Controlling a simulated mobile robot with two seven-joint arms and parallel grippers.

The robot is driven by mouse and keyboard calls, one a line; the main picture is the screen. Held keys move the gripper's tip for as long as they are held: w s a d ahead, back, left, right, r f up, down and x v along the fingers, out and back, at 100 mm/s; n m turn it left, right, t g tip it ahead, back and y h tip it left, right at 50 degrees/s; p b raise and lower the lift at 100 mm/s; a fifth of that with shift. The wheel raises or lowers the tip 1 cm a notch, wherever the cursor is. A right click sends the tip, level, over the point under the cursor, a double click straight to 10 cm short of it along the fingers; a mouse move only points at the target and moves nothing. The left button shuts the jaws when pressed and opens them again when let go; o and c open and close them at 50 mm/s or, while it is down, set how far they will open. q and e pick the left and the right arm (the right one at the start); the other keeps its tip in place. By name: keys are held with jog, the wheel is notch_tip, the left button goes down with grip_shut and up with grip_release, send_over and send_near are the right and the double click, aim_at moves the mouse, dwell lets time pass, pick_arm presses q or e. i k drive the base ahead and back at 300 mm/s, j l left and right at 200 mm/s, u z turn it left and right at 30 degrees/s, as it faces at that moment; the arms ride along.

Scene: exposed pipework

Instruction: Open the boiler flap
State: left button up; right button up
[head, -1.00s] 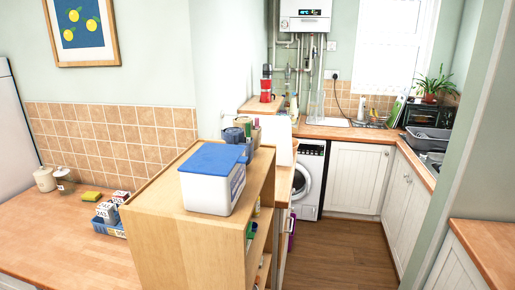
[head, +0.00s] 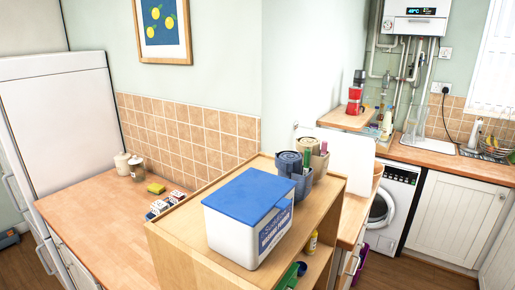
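The white boiler (head: 416,20) hangs on the far wall at the upper right of the head view. Its lit display (head: 422,11) shows near the top, and its upper edge is cut off by the frame. Pipes run down from its underside. I cannot make out a separate flap or its state at this distance. Neither of my grippers is in view.
A wooden shelf unit (head: 180,248) carrying a blue-lidded white tub (head: 247,222) stands close in front. A wooden counter (head: 90,215) and a white fridge (head: 65,110) are at left. A washing machine (head: 397,200) and cupboards (head: 456,215) stand beneath the boiler's wall.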

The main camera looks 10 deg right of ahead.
aim_at(430, 27)
jog(key=i+l+u, duration=0.1)
jog(key=l+u, duration=0.7)
jog(key=l, duration=0.15)
jog(key=l+u, duration=0.3)
jog(key=l, duration=0.65)
jog(key=l+u, duration=0.35)
jog(key=l, duration=2.05)
jog(key=l+u, duration=0.1)
jog(key=l, duration=1.3)
jog(key=k+l, duration=0.1)
jog(key=l, duration=1.25)
jog(key=l+z, duration=0.25)
jog(key=l, duration=0.8)
jog(key=i, duration=0.05)
